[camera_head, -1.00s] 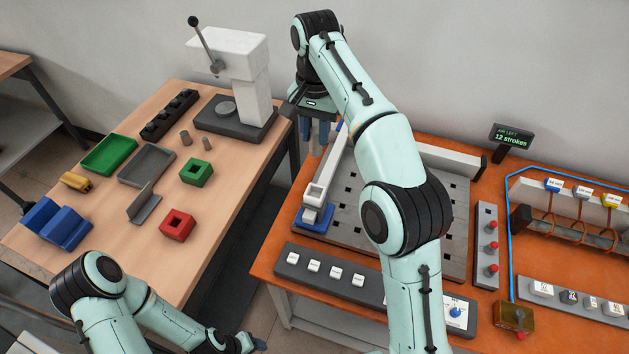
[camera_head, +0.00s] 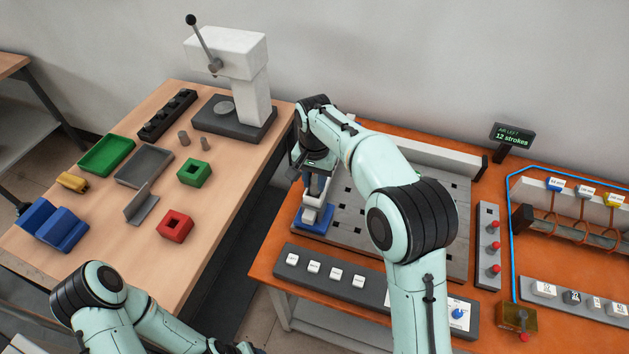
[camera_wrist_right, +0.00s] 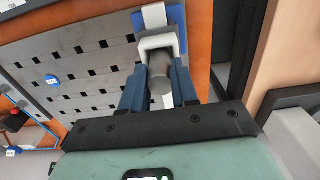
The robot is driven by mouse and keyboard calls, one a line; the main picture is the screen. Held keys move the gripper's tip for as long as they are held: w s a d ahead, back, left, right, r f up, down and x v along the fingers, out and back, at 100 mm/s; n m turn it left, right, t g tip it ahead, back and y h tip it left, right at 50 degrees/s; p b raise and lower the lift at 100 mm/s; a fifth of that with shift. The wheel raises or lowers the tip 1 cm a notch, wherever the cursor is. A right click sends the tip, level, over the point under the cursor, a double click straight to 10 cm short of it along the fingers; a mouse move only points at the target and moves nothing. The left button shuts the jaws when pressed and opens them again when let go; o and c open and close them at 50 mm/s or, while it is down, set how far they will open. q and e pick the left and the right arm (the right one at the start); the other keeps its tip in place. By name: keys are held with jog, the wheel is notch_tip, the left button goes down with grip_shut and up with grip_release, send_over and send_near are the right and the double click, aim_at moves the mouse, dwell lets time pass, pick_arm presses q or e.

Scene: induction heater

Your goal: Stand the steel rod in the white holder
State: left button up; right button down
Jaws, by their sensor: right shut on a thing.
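The right gripper (camera_head: 316,190) is low at the left edge of the orange table, over the white holder (camera_head: 312,214) with its blue base (camera_head: 313,226). In the right wrist view the dark blue fingers (camera_wrist_right: 158,92) are shut on the grey steel rod (camera_wrist_right: 160,78). The rod's far end is at the notched white holder (camera_wrist_right: 158,44), with the blue base (camera_wrist_right: 181,22) beyond. I cannot tell whether the rod is inside the holder or just in front of it. The left gripper (camera_head: 243,348) is at the bottom edge, partly cut off.
A perforated grey plate (camera_head: 350,235) lies beside the holder, with a switch strip (camera_head: 325,274) in front. The wooden table (camera_head: 105,205) at left carries a white press (camera_head: 232,60), trays and coloured blocks. A gap separates the tables.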

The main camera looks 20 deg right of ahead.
aim_at(314, 179)
jog(key=shift+w+f, duration=0.1)
jog(key=shift+f, duration=0.05)
jog(key=shift+f, duration=0.3)
pick_arm(q)
jog(key=shift+s+f, duration=0.1)
pick_arm(e)
jog(key=c, duration=0.9)
grip_release()
jog(key=shift+o, duration=0.2)
pick_arm(q)
jog(key=shift+w+r+p, duration=0.65)
jog(key=shift+w+r, duration=0.3)
jog(key=shift+w, duration=0.2)
pick_arm(e)
notch_tip(314, 179, up, 13)
jog(key=shift+f, duration=0.2)
